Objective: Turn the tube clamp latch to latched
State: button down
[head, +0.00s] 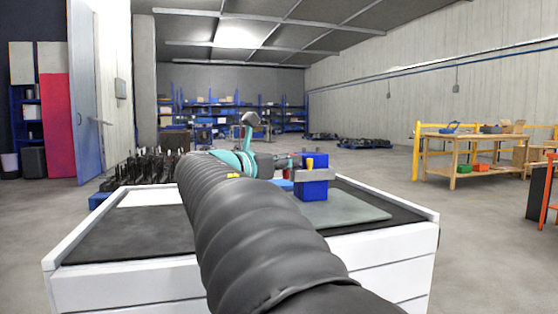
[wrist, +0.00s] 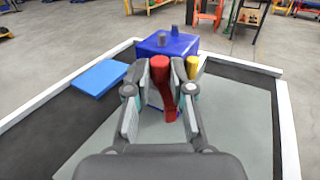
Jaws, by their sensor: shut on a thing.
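A blue block-shaped fixture (head: 313,190) stands on the worktop, with a grey bar across it and a small yellow upright part (head: 309,163). In the wrist view the blue fixture (wrist: 168,43) is just beyond my fingertips, and the yellow part (wrist: 192,66) stands right of them. A red lever (wrist: 163,88), which looks like the clamp's latch, is upright between my fingers. My gripper (wrist: 160,74) is shut on this red lever, one finger on each side. The lever's lower end and its joint to the fixture are partly hidden, so I cannot tell its exact turn angle.
A flat blue block (wrist: 100,77) lies left of my gripper on the worktop. A grey mat (head: 345,209) lies under the fixture. The white worktop rim (head: 388,195) stands up around the edges. A rack of dark tools (head: 150,167) is at the back left.

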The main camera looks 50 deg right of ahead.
dwell(0.4)
jog(key=c, duration=1)
grip_release()
jog(key=a, duration=1.2)
jog(key=shift+s, duration=0.2)
